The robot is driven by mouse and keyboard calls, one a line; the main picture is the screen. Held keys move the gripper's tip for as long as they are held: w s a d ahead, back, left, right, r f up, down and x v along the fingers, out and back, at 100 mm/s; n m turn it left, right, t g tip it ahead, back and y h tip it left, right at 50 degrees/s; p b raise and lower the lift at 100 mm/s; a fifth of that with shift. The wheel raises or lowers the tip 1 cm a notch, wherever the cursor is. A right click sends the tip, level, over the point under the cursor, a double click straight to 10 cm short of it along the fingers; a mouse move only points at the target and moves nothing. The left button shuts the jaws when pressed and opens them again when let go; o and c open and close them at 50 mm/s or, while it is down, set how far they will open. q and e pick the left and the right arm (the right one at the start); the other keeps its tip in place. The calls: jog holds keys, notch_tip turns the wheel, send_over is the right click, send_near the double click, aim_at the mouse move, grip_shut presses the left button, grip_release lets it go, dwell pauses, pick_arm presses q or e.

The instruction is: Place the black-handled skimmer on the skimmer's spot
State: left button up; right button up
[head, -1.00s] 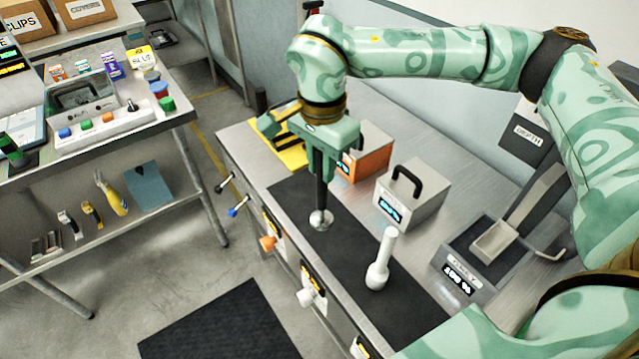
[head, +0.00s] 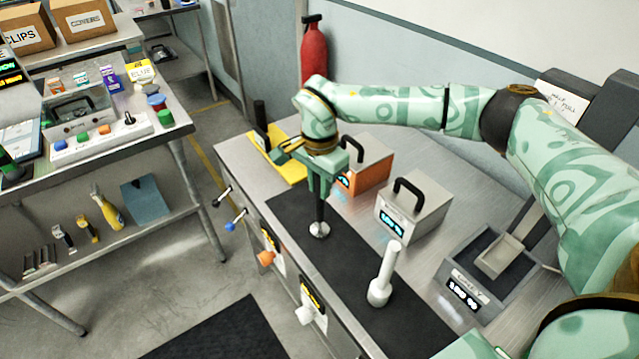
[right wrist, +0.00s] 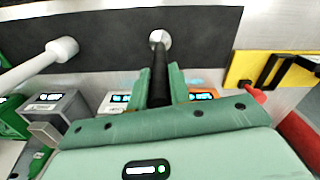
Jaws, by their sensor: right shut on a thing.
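My right gripper (head: 320,190) points down and is shut on the black-handled skimmer (head: 320,229). The skimmer hangs upright, its small round metal head at the bottom, over the dark mat (head: 345,258) on the bench. I cannot tell whether the head touches the mat. In the right wrist view the black handle (right wrist: 158,78) runs out between the fingers (right wrist: 160,85) to the shiny head. The fingers hide the upper handle. No marking that is clearly the skimmer's spot can be made out. My left gripper is not in view.
A white pestle-like tool (head: 384,275) stands on the mat to the right. A grey box (head: 412,208) and an orange-fronted box (head: 366,168) with handles stand behind. A yellow plate (head: 285,165) lies at the far end, a grey tray unit (head: 490,272) at the right.

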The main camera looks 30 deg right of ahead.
jog(key=o, duration=0.9)
jog(key=shift+f, duration=0.15)
notch_tip(320, 180, up, 12)
jog(key=shift+r+p, duration=0.25)
jog(key=shift+p, duration=0.6)
jog(key=shift+a+f, duration=0.1)
